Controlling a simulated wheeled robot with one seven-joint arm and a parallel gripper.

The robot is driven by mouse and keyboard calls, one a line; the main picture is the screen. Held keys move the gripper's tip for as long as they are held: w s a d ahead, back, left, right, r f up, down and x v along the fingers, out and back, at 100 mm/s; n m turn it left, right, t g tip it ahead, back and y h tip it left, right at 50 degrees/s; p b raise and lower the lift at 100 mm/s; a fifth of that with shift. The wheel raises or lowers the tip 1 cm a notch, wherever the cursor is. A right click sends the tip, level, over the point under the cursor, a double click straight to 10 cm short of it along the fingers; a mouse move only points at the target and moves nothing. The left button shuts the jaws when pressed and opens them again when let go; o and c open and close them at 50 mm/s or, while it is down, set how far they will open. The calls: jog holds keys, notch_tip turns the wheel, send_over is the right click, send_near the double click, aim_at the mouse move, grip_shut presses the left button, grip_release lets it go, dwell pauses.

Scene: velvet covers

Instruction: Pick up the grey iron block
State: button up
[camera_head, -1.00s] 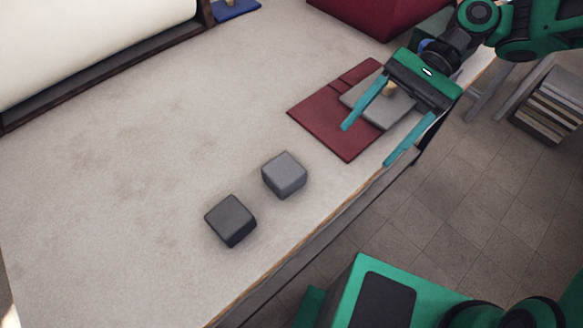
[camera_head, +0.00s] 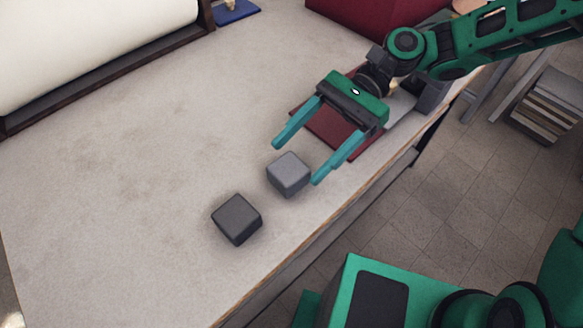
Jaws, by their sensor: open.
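A lighter grey block (camera_head: 288,175) sits on the pale table, near its right edge. A darker, charcoal-grey block (camera_head: 237,219) sits apart from it, to the lower left. I cannot tell by sight which is iron. My gripper (camera_head: 296,164) is open and empty, its two teal fingers pointing down and left. In the picture the fingertips lie on either side of the lighter block's upper part; I cannot tell their height above the table or whether they touch it.
A dark red folded cover (camera_head: 337,130) lies on the table (camera_head: 120,180) behind my gripper, partly hidden by it. A large red item (camera_head: 370,25) and a white roll (camera_head: 90,40) stand at the back. The table's left part is clear.

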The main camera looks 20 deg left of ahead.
aim_at(293, 164)
jog(key=shift+x, duration=2.2)
jog(key=shift+f, duration=0.15)
grip_shut()
